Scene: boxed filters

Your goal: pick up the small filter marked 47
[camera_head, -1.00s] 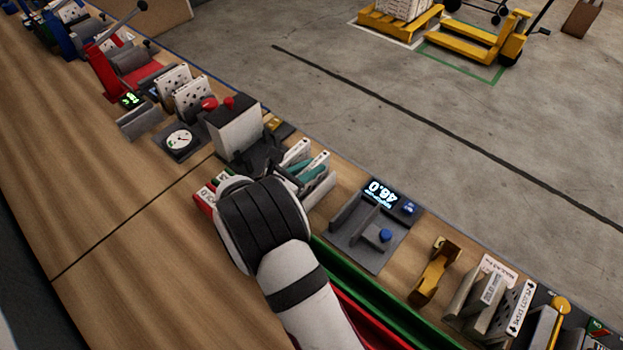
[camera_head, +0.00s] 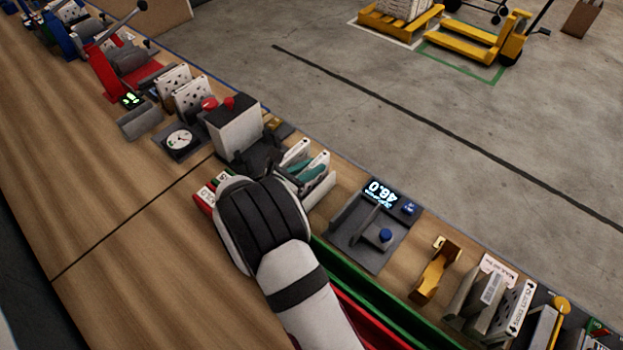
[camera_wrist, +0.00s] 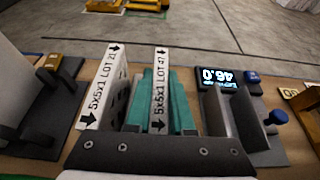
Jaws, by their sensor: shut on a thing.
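The small filter marked 47 (camera_wrist: 160,87) stands upright in the middle of the wrist view, with its white "5x5x1 LOT 47" edge up. Teal fingers of my gripper (camera_wrist: 160,112) lie along both of its sides, shut on it. The filter also shows in the head view (camera_head: 318,163). A like filter marked 21 (camera_wrist: 102,85) stands close by on the left, apart from the fingers. It shows in the head view too (camera_head: 296,151). My wrist hides part of the area beneath, and I cannot tell whether the filter is clear of its support.
A grey scale-like fixture (camera_head: 346,227) with a lit display and blue knob is close on the right. A grey-white block-shaped device (camera_head: 235,133) stands close on the left. A yellow bracket (camera_head: 436,270) is farther right. The wooden bench (camera_head: 130,255) at left front is bare.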

